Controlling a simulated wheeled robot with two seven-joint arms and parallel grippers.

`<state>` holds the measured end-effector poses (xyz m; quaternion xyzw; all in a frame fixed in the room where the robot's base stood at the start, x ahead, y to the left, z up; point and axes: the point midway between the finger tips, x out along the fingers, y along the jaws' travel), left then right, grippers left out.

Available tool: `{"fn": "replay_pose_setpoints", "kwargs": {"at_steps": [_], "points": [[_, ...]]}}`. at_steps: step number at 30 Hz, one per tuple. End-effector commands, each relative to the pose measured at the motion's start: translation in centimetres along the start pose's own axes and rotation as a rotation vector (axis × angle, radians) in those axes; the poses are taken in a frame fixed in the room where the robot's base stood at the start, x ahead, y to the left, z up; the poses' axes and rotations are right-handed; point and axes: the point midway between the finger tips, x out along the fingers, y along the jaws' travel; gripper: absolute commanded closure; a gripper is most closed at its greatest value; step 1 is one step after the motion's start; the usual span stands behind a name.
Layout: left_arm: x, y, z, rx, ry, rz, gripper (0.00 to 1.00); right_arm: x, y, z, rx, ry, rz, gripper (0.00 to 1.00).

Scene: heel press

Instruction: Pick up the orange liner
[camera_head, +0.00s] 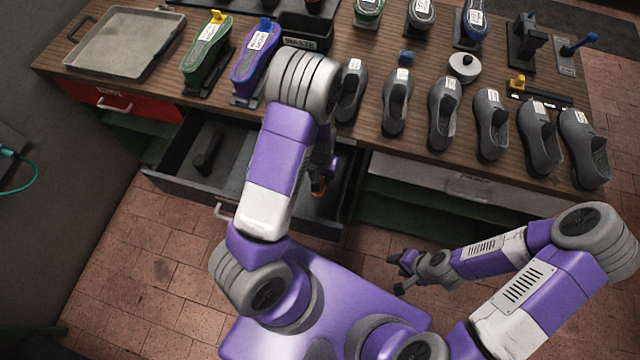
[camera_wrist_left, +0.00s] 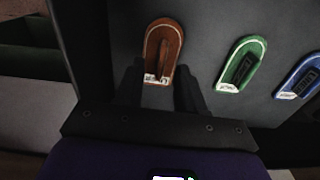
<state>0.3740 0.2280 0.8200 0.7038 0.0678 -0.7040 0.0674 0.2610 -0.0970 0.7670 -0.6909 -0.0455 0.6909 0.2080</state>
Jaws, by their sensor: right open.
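The orange liner (camera_wrist_left: 152,42), a brown-orange sole shape with a raised dark strip and a white label at its near end, lies in the open drawer. A bit of it shows in the head view (camera_head: 318,187), just below my left gripper (camera_head: 322,165). In the left wrist view my left gripper (camera_wrist_left: 160,80) is open, its dark fingers apart on either side of the liner's labelled end. I cannot tell whether they touch it. My left arm hides part of the drawer. My right gripper (camera_head: 403,270) is open and empty, away from the counter.
A green liner (camera_wrist_left: 241,64) and a blue liner (camera_wrist_left: 299,76) lie right of the orange one. The drawer (camera_head: 185,188) also holds a dark block (camera_head: 207,150). Grey shoes (camera_head: 444,110), a tray (camera_head: 122,42) and shoe forms (camera_head: 257,55) crowd the counter above the drawer.

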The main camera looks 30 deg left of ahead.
Motion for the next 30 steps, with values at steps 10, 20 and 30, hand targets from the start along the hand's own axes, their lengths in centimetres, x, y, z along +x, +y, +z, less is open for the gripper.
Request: {"fn": "replay_pose_setpoints", "kwargs": {"at_steps": [10,20,30], "points": [[1.03,0.03,-0.03,0.000,0.001,0.001,0.62,0.21,0.08,-0.01,0.000,0.000,0.000,0.57],[1.01,0.02,0.00,0.000,0.001,0.001,1.00,0.22,0.08,-0.01,0.000,0.000,0.000,0.57],[0.60,0.04,-0.03,0.001,0.001,0.001,1.00,0.10,0.04,0.00,0.000,0.000,0.000,0.57]]}}
